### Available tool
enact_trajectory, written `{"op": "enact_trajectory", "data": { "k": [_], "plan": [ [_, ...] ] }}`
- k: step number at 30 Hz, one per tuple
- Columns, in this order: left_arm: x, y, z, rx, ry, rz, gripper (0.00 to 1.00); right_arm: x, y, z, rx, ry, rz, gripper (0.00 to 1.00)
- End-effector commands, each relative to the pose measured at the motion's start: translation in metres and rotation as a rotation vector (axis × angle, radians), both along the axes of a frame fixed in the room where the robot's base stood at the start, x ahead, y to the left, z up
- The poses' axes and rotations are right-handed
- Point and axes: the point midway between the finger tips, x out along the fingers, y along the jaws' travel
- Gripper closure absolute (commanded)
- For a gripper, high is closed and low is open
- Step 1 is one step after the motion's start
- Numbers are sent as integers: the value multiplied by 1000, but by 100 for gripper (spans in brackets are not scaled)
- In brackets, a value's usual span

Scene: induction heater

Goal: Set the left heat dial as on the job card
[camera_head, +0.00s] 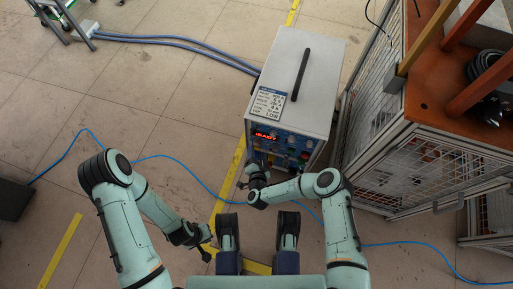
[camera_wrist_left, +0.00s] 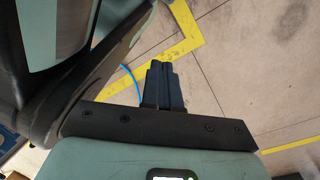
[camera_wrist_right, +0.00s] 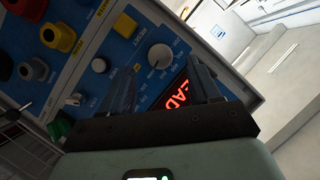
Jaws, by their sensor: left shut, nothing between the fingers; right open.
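The induction heater (camera_head: 318,75) is a grey box with a blue front panel. The job card (camera_head: 268,104) lies on its top near the front; its last line appears to read LOW, the rest is too small. In the right wrist view, a pale round dial (camera_wrist_right: 160,56) with scale marks sits beside the red-lit display (camera_wrist_right: 179,96); I cannot tell if it is the left heat dial. My right gripper (camera_wrist_right: 163,78) is open at the panel, its fingers appearing either side of the dial, contact unclear. My left gripper (camera_wrist_left: 166,66) is shut and empty, low over the floor.
The panel also carries a yellow button (camera_wrist_right: 125,25), a second knob (camera_wrist_right: 74,99) and coloured sockets. An orange-topped bench with mesh sides (camera_head: 425,105) stands right of the heater. Blue cables (camera_head: 180,42) run across the floor, which is mostly free on the left.

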Motion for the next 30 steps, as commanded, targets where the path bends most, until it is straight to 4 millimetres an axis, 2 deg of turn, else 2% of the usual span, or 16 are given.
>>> {"op": "enact_trajectory", "data": {
  "k": [3,7,19,24,30],
  "plan": [
    [-16,2,-10,-2,54,7,100,20,0,-7,0,-2,-1,38],
    [-27,3,-14,-6,90,10,100,32,1,-11,-1,0,0,38],
    [-34,4,-15,-7,111,12,100,39,1,-12,0,1,1,38],
    [-34,4,-15,-7,110,11,100,39,1,-12,0,1,1,94],
    [-32,4,-15,-7,107,11,100,39,1,-11,-6,3,2,94]
  ]
}}
